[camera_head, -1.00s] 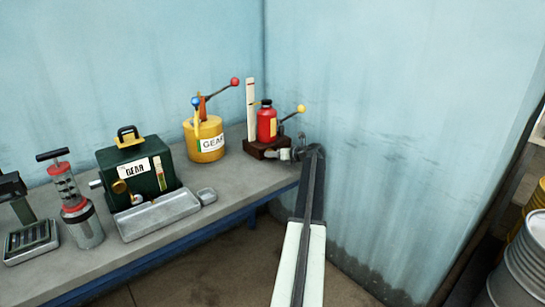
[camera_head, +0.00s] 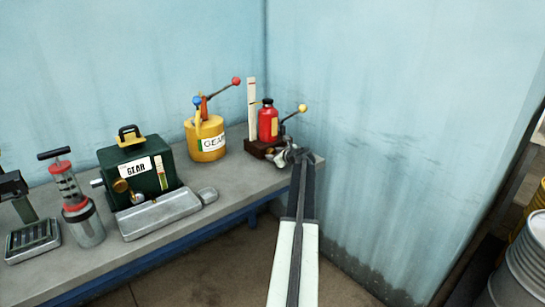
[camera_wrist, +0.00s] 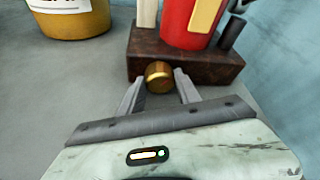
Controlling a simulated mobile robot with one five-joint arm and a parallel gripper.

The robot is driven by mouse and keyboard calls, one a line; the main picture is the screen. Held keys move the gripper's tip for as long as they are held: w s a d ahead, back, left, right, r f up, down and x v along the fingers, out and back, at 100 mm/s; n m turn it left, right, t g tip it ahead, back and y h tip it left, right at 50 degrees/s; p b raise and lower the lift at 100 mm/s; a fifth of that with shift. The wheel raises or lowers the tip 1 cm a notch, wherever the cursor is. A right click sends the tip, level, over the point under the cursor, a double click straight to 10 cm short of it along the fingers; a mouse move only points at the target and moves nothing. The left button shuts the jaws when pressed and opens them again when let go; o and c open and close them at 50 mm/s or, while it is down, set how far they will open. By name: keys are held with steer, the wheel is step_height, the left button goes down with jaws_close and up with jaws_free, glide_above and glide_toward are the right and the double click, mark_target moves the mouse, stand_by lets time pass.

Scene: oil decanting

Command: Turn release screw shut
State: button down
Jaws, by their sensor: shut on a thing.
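The release screw is a round brass knob (camera_wrist: 158,73) on the front of a dark brown base (camera_wrist: 185,58). A red bottle jack (camera_wrist: 188,22) stands upright on that base; in the head view the jack (camera_head: 268,124) is at the bench's far right end. My gripper (camera_wrist: 158,84) is shut on the brass knob, one finger on each side. In the head view my gripper (camera_head: 284,157) is at the front right of the base, and the knob is hidden or too small to tell there.
A yellow GEAR can (camera_head: 207,138) stands left of the jack. A green GEAR box (camera_head: 137,170), a metal tray (camera_head: 158,215) and a hand pump (camera_head: 80,205) are farther left on the grey bench (camera_head: 235,181). A blue wall (camera_head: 420,110) is close on the right.

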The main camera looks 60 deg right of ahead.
steer(key=shift+w+a+n+h, duration=0.2)
steer(key=shift+n+h, duration=0.1)
steer(key=shift+n, duration=0.2)
steer(key=c, duration=0.9)
jaws_free()
steer(key=shift+o, duration=0.2)
steer(key=shift+s, duration=0.1)
steer(key=shift+s+r, duration=0.1)
